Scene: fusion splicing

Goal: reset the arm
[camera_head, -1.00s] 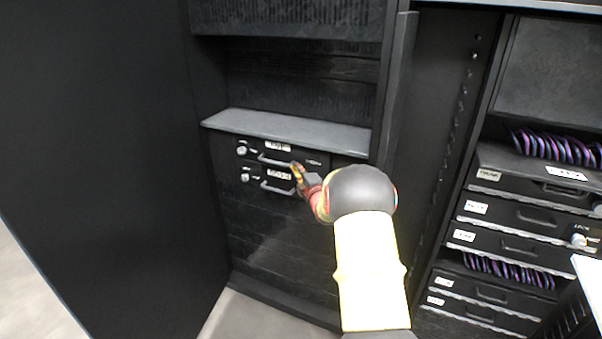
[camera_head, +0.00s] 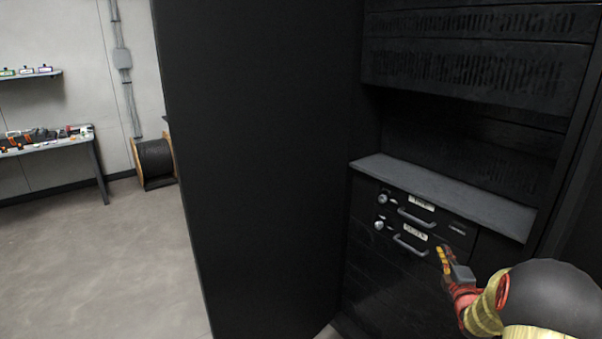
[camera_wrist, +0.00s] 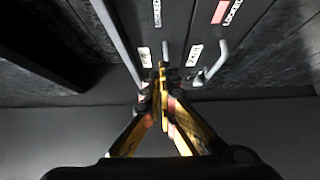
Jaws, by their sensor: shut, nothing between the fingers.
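My gripper (camera_head: 443,258) is at the lower right in the head view, in front of the two drawers of the dark cabinet. It also shows in the wrist view (camera_wrist: 162,72), with its yellow and black fingers closed together and nothing between them. The upper drawer (camera_head: 455,232) and the lower drawer (camera_head: 379,241) each have a grey handle and a white label, and both look shut. The gripper is near the right end of the lower handle (camera_head: 410,246). I cannot tell whether it touches the drawer front.
A grey shelf (camera_head: 445,196) juts out above the drawers. A large black cabinet door (camera_head: 265,170) stands open to their left. Beyond it are open floor (camera_head: 100,260), a workbench (camera_head: 50,145) with tools, and a wooden cable reel (camera_head: 153,163) by the wall.

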